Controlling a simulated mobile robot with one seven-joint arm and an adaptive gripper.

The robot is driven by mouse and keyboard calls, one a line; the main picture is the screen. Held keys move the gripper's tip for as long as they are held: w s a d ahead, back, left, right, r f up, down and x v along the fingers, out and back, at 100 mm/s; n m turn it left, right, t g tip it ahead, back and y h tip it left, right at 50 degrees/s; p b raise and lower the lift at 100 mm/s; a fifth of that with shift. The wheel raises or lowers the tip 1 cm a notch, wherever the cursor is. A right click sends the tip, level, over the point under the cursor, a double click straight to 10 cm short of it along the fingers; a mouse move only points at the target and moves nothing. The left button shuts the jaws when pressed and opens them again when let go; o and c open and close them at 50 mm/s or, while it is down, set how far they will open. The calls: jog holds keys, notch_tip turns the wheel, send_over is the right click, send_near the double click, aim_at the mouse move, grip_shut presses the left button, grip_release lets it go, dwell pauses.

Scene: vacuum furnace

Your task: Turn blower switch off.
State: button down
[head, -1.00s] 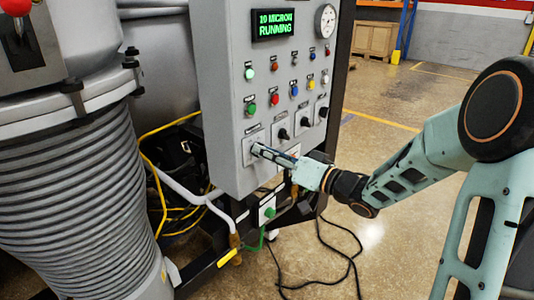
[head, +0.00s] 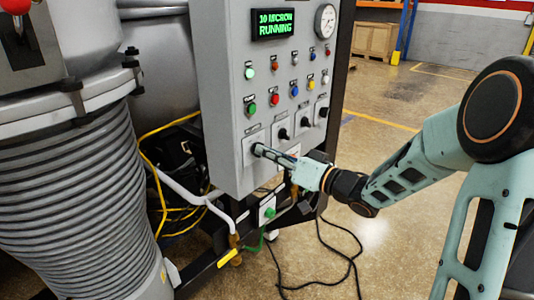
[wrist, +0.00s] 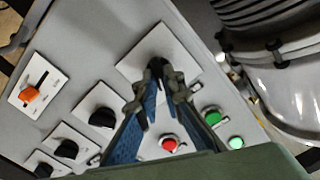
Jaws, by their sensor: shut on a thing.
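A grey control panel (head: 225,100) stands in the head view, with a row of black rotary knobs on pale plates. My gripper (head: 266,152) is at the lowest, leftmost black knob (head: 257,149), whose plate (head: 248,158) shows around it. In the wrist view my gripper (wrist: 156,90) has its fingers closed on this knob (wrist: 160,42), on its pale square plate (wrist: 130,65). The fingers hide part of the knob, so I cannot tell its exact setting. The labels are too small to read, so I cannot tell which knob is marked blower.
Other black knobs (head: 283,133) sit up and right along the row. Coloured buttons (head: 275,99) are above. A lit display (head: 274,23) reads RUNNING. An orange switch (wrist: 36,92) is at the left in the wrist view. A ribbed grey column (head: 70,190) stands left; black cables (head: 345,265) lie on the floor.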

jog(key=n+b, duration=0.4)
jog(key=n, duration=0.1)
jog(key=n+b, duration=0.4)
jog(key=n, duration=0.2)
jog(key=shift+s+a+f, duration=0.1)
jog(key=shift+s, duration=0.05)
jog(key=shift+n, duration=0.3)
dwell(0.4)
jog(key=c, duration=2.1)
grip_release()
jog(key=v, duration=1.2)
